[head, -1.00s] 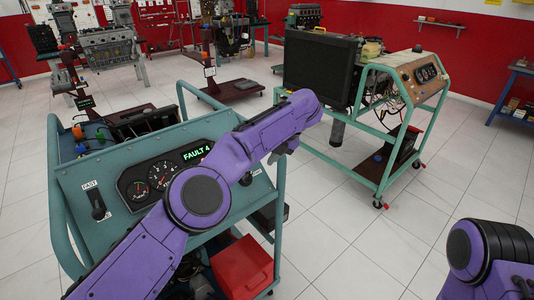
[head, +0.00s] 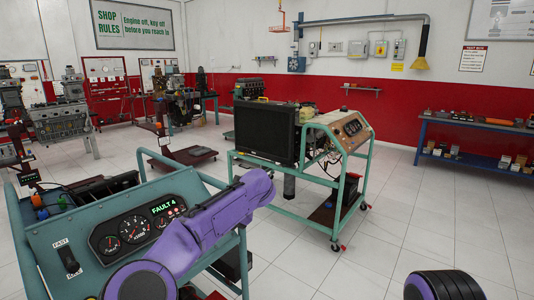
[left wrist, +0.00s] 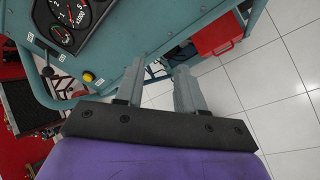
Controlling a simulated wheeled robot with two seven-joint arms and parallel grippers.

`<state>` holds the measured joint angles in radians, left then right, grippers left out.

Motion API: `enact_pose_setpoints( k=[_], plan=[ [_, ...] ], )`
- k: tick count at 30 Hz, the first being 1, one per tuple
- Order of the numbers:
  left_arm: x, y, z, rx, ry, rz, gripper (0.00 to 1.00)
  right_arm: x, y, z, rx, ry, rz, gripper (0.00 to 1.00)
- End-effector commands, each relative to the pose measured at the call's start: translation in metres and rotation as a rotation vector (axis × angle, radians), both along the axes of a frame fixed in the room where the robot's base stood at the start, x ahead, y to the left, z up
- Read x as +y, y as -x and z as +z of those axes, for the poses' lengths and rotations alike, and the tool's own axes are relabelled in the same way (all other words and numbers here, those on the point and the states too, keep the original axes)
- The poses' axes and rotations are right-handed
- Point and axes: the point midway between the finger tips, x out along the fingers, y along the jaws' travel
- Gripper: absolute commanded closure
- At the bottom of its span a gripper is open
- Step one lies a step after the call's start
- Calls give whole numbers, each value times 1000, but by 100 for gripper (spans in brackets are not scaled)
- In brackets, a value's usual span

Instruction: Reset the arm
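My left arm reaches in from the bottom of the head view, in front of the teal engine trainer (head: 70,238). The trainer's panel has gauges (head: 130,230), a lit display (head: 163,208) reading FAULT 4 and a lever (head: 69,260) by a FAST label. The left gripper's fingers are hidden in the head view. In the left wrist view, the left gripper (left wrist: 158,85) has its two grey fingers apart with nothing between them, close to the panel's edge. A yellow button (left wrist: 89,76) and a black lever (left wrist: 47,72) show there. My right gripper is out of view; only a right arm part shows.
A second teal trainer cart (head: 296,185) with a black radiator stands to the right. A blue workbench (head: 470,133) is along the right wall. Engine stands are at the back left. White tiled floor is free at the right front.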

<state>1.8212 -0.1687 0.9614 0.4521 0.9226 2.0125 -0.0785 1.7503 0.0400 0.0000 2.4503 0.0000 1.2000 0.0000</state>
Motion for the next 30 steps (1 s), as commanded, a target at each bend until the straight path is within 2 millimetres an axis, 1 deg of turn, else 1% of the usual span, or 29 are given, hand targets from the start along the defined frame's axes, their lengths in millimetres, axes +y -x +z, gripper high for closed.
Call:
enact_pose_setpoints(
  k=[7,11,14,17,19,20,21,23,24,26,27,29,30],
  plan=[
    [-12,-9,-22,-11,-237,-236,62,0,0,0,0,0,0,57],
    [-22,-10,-45,5,-407,-420,62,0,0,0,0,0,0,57],
    [-30,-6,-73,36,-553,-598,62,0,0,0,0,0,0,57],
    [-37,8,-116,98,-710,-829,62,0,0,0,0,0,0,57],
    [-37,31,-160,175,-823,-1037,62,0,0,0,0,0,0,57],
    [-35,46,-182,217,-867,-1140,62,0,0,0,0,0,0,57],
    [-30,67,-211,274,-912,-1272,62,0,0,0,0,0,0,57],
    [-19,105,-249,367,-951,-1453,62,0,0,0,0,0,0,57],
    [-9,132,-272,429,-962,-1564,62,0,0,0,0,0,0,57],
    [9,175,-302,521,-957,-1715,62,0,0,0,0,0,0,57],
    [23,205,-318,584,-941,-1809,62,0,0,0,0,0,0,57],
    [44,253,-337,676,-901,-1941,62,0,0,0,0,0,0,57],
    [59,285,-346,737,-865,-2019,62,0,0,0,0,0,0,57]
  ],
)
